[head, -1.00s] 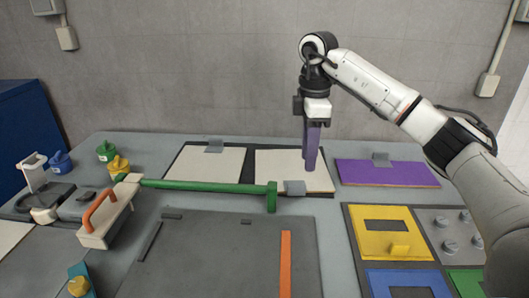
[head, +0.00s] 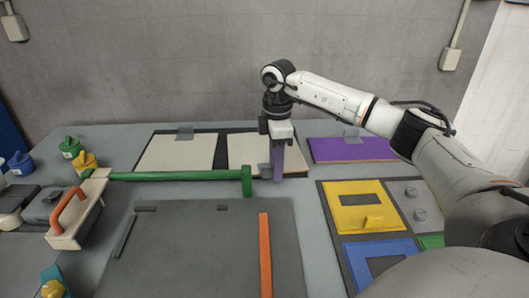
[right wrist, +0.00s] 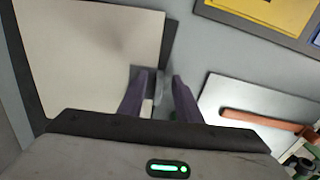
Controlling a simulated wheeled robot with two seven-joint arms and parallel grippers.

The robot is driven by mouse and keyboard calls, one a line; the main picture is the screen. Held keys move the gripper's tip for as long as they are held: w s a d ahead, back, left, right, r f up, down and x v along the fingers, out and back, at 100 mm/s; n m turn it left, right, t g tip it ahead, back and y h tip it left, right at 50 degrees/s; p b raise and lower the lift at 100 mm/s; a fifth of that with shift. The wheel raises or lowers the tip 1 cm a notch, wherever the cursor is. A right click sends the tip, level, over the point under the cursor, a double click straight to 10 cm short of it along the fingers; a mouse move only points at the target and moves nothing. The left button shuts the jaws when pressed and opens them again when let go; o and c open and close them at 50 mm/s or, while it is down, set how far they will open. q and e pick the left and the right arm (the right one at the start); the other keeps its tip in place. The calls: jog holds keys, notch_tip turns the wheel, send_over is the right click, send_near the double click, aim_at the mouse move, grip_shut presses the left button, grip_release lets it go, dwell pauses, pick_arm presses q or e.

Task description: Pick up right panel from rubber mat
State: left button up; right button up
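The right panel (head: 262,150) is a flat cream sheet lying beside a similar left panel (head: 176,153) on the dark rubber mat (head: 222,152). A grey tab stands at its front edge, mostly hidden behind my gripper in the head view. In the right wrist view the right panel (right wrist: 85,50) fills the upper left, with the dark mat (right wrist: 24,70) showing along its edge. My right gripper (head: 278,176) is lowered over the front edge. Its purple fingers (right wrist: 157,82) stand apart on either side of the grey tab, with a gap visible. My left gripper is out of view.
A green bar (head: 180,176) runs just in front of the panels, its end post (head: 247,181) close to my right gripper. A purple panel (head: 350,150) lies to the right. A yellow panel (head: 365,208) and an orange strip (head: 265,255) lie nearer me.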

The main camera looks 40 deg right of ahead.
jog(key=shift+r, duration=0.1)
grip_shut()
